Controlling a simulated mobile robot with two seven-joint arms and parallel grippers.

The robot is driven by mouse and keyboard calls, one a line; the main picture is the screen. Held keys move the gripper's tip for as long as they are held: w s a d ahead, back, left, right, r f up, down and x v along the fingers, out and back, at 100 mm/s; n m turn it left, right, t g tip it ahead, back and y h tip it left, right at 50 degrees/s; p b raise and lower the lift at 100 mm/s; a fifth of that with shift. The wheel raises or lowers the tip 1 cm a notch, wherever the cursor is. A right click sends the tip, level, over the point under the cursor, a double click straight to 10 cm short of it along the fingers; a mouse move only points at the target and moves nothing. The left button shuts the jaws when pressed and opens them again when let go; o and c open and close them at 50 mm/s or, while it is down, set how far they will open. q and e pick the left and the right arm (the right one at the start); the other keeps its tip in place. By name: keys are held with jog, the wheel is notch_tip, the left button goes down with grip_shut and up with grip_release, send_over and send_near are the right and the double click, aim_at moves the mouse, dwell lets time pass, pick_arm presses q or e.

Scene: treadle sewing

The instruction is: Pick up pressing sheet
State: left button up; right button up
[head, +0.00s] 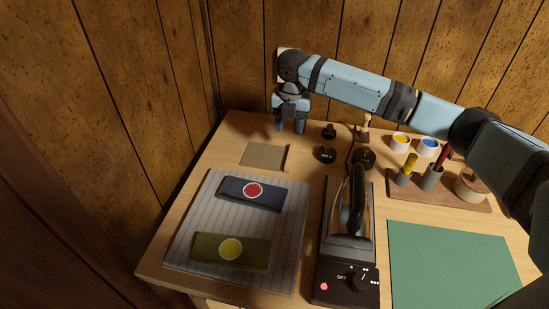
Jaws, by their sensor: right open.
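The likely pressing sheet is a thin tan square (264,155) lying flat on the table in the head view, just beyond the striped pad. My left gripper is out of view.
A striped pad (197,216) carries a navy bar (230,190) and an olive bar (205,250). A black iron (357,210) on its base stands right of the pad. Black knobs (328,131) sit behind. A green mat (450,262) and a wooden holder (450,194) are at right.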

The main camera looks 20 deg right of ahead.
jog(key=b, duration=0.1)
send_over(289, 159)
jog(key=f, duration=0.6)
jog(key=shift+w+f, duration=0.25)
notch_tip(289, 159, down, 5)
jog(key=shift+s+f+b, duration=0.15)
jog(key=shift+b, duration=0.7)
grip_shut()
